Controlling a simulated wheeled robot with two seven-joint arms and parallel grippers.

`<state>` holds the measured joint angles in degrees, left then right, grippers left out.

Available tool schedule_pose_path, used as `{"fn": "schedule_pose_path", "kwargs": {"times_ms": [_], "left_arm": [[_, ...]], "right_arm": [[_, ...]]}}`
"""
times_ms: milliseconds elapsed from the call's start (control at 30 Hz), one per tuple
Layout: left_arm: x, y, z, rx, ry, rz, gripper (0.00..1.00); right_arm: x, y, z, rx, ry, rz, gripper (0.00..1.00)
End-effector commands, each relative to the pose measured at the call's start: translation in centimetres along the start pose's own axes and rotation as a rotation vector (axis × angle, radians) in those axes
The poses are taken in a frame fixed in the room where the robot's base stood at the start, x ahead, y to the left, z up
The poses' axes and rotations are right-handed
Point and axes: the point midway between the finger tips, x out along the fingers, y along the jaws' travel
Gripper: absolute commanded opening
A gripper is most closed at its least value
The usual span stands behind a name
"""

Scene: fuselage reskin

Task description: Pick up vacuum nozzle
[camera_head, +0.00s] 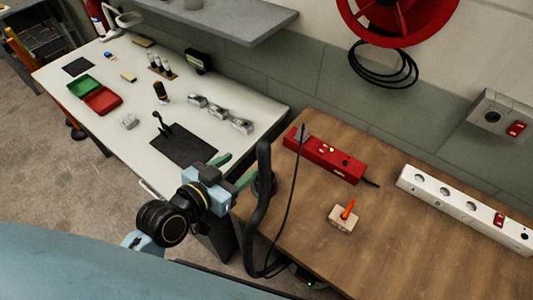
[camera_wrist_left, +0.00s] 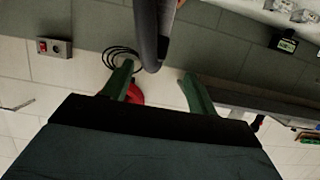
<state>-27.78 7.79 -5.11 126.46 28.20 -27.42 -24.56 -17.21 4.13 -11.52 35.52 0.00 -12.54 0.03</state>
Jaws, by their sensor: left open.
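The vacuum nozzle (camera_head: 262,195) is a dark grey, bent tube standing upright at the left edge of the wooden table, with a hose trailing below the edge. My left gripper (camera_head: 238,169) has green fingers spread apart, just left of the nozzle. In the left wrist view the nozzle (camera_wrist_left: 150,35) hangs in from the top, and its lower end shows between the two open fingers (camera_wrist_left: 155,74). I cannot tell how far in depth it is from them; no finger appears closed on it. My right gripper is not in view.
The wooden table (camera_head: 420,240) carries a red power box (camera_head: 325,155) with a black cable, a white socket strip (camera_head: 455,197) and a small block with an orange peg (camera_head: 344,215). A white table (camera_head: 220,115) with small parts lies left. A red hose reel (camera_head: 398,15) hangs behind.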

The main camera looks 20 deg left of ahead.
Motion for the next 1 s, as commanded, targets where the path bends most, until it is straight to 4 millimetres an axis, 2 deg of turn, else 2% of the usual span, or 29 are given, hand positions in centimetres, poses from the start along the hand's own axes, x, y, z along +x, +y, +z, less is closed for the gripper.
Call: {"fn": "schedule_pose_path", "kwargs": {"times_ms": [100,300,567,833,1000], "left_arm": [[2.5,0.0,-0.1,-0.002,0.003,-0.001,0.58],[5.9,0.0,0.1,-0.002,0.001,0.0,0.58],[7.7,0.2,0.1,-0.001,-0.001,0.001,0.58],[11.3,0.5,0.5,0.0,0.0,0.0,0.58],[12.2,0.5,0.5,0.0,-0.001,0.0,0.58]], "right_arm": [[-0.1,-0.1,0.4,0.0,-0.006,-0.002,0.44],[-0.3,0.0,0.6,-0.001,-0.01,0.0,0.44],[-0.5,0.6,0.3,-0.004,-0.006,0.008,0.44],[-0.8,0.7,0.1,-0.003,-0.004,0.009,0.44],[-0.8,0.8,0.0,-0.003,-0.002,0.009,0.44]]}}
